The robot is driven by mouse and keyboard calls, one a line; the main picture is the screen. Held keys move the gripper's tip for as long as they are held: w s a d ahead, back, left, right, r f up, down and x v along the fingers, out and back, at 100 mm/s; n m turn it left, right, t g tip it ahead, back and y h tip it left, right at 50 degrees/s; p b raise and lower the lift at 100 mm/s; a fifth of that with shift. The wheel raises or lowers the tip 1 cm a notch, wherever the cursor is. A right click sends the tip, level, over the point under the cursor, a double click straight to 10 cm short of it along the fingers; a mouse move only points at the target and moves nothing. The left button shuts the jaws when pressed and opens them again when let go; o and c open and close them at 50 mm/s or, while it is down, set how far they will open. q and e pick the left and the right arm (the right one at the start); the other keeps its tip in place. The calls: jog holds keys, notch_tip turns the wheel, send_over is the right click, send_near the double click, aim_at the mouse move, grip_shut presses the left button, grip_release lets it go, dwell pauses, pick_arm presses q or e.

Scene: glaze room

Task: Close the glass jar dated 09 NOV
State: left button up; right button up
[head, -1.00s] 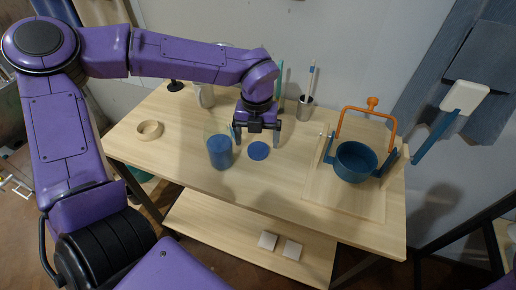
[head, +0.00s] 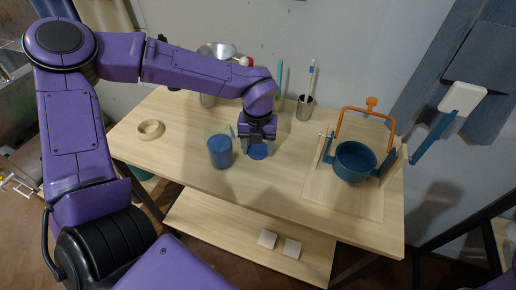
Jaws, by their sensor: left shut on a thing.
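A glass jar (head: 220,152) with blue contents stands upright on the wooden table, left of my left gripper. Its top looks open. I cannot read a date on it. A flat round blue lid (head: 258,152) lies at the table top just right of the jar. My left gripper (head: 257,148) points down over the lid and is shut on it; the fingers partly hide it. I cannot tell whether the lid is lifted off the table. My right gripper is not in the picture.
A wooden ring (head: 150,129) lies at the table's left. A blue pot (head: 354,161) with an orange-handled frame stands on a board at the right. A metal cup (head: 305,107) with tools stands at the back. The table's front is clear.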

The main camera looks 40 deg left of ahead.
aim_at(258, 150)
pick_arm(q)
jog(key=shift+r, duration=0.1)
notch_tip(258, 150, up, 10)
jog(key=shift+b, duration=0.45)
